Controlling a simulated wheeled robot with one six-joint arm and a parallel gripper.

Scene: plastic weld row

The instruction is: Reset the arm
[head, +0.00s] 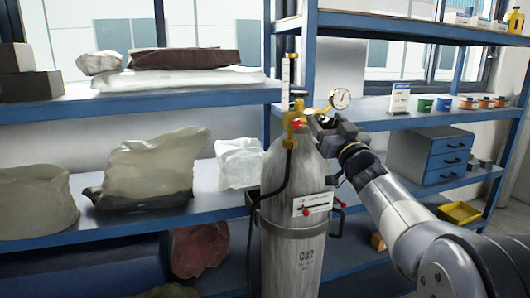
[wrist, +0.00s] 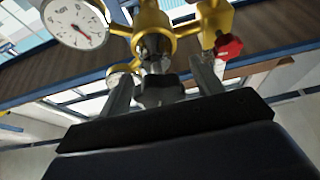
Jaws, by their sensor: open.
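My gripper (head: 322,122) is at the top right of a grey CO2 cylinder (head: 300,210), close to its brass valve and regulator (head: 293,118). In the wrist view my gripper (wrist: 160,82) is open, with one finger on each side of a dark knob (wrist: 160,92) below the brass fitting (wrist: 153,22). I cannot tell whether the fingers touch the knob. A round white gauge (wrist: 76,22) is at the upper left there, and a red knob (wrist: 228,47) is right of the fingers.
Blue shelves (head: 170,100) stand behind the cylinder, holding wrapped bags and boxes. A black hose (head: 268,185) hangs down the cylinder's left side. To the right are a drawer cabinet (head: 430,155), small tins (head: 465,103) and a yellow tray (head: 460,212).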

